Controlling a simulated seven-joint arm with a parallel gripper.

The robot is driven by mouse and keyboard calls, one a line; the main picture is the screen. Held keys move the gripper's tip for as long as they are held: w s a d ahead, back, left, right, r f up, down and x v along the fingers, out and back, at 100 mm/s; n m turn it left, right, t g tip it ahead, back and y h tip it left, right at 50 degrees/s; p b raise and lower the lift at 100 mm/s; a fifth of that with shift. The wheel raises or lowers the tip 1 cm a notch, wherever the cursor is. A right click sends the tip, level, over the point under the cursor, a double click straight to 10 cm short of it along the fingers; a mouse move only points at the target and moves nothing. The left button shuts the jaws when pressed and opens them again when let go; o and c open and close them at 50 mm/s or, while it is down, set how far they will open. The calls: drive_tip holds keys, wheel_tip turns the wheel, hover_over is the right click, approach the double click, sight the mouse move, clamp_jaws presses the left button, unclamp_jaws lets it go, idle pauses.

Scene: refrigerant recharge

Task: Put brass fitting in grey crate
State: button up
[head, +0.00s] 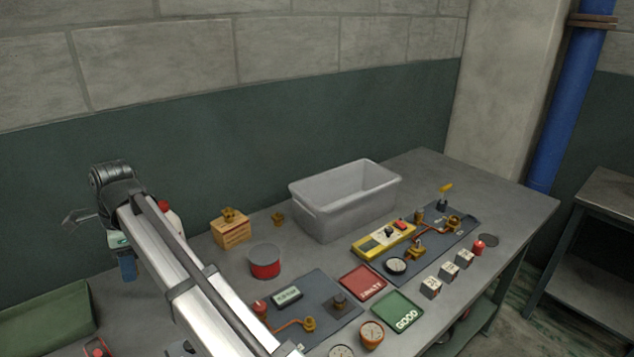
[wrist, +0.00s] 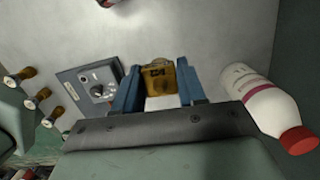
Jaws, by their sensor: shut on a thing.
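The grey crate (head: 318,217) stands upright at the back middle of the bench, open at the top; its floor is mostly hidden. My gripper (wrist: 160,88) has blue fingers closed on the sides of a brass fitting (wrist: 160,78) in the wrist view. In the head view my gripper (head: 127,268) is at the far left, well apart from the crate, and the held fitting cannot be made out there. Another small brass piece (head: 278,219) stands on the bench left of the crate, and brass pieces (head: 230,214) sit on a wooden box.
The wooden box (head: 231,235) and a red and grey tin (head: 265,262) stand between my arm and the crate. A white bottle (wrist: 262,103) with a red cap is right of my gripper. A grey dial box (wrist: 95,88) is left of it.

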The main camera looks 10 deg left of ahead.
drive_tip(key=w+d+m, duration=0.1)
drive_tip(key=w+d, duration=0.3)
drive_tip(key=w, duration=0.5)
drive_tip(key=w+d+m, duration=0.1)
drive_tip(key=w+d, duration=0.3)
drive_tip(key=w, duration=0.5)
drive_tip(key=w+d+m, duration=0.1)
drive_tip(key=w+d, duration=0.6)
drive_tip(key=w, duration=0.1)
drive_tip(key=w+d+m, duration=0.1)
drive_tip(key=w+d, duration=0.6)
drive_tip(key=w, duration=0.1)
drive_tip(key=w+d+m, duration=0.2)
drive_tip(key=w+d, duration=0.5)
drive_tip(key=shift+w+d+r+t, duration=0.25)
drive_tip(key=shift+w+r+t, duration=0.15)
drive_tip(key=w+d+m, duration=0.1)
drive_tip(key=w+d, duration=0.4)
drive_tip(key=d, duration=0.3)
drive_tip(key=w+d+m, duration=0.1)
drive_tip(key=w+d, duration=0.3)
drive_tip(key=d, duration=0.4)
drive_tip(key=shift+a+f, duration=0.1)
drive_tip(key=shift+f, duration=7.5)
drive_tip(key=shift+f, duration=0.1)
drive_tip(key=o, duration=1.1)
